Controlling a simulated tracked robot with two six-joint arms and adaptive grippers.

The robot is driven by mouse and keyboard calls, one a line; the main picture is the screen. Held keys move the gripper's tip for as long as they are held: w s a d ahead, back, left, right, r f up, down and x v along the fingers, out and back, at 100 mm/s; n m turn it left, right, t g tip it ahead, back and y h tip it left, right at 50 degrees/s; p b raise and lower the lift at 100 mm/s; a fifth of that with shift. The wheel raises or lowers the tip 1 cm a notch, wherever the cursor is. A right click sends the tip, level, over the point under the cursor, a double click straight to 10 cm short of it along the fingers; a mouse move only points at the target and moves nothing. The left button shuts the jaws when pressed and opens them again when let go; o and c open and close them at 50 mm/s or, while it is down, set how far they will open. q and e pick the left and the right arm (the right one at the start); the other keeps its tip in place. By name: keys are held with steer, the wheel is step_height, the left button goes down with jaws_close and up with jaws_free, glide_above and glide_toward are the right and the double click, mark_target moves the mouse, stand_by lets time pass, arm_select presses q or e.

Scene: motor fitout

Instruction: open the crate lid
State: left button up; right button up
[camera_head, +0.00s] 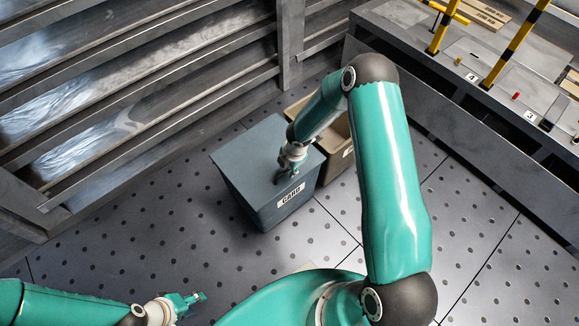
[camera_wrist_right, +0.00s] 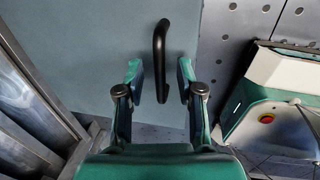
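The crate (camera_head: 265,195) is a grey-blue box with a white "CARD" label, standing on the floor. Its flat lid (camera_head: 245,150) is closed on top and also fills much of the right wrist view (camera_wrist_right: 75,45). A black bar handle (camera_wrist_right: 160,60) on the lid lies between the fingers of my right gripper (camera_wrist_right: 160,72). Those fingers are open, with a gap on each side of the handle. In the head view my right gripper (camera_head: 284,176) is over the lid near the label side. My left gripper (camera_head: 190,300) is low at the left, away from the crate; its finger opening is unclear.
A tan open bin (camera_head: 338,130) stands right behind the crate, partly hidden by my right arm. A slatted metal rack (camera_head: 130,90) runs along the left. A workbench (camera_head: 450,110) with yellow-black posts is at the right. The perforated floor (camera_head: 130,230) left of the crate is clear.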

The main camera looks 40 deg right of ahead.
jaws_close()
steer(key=shift+r, duration=0.1)
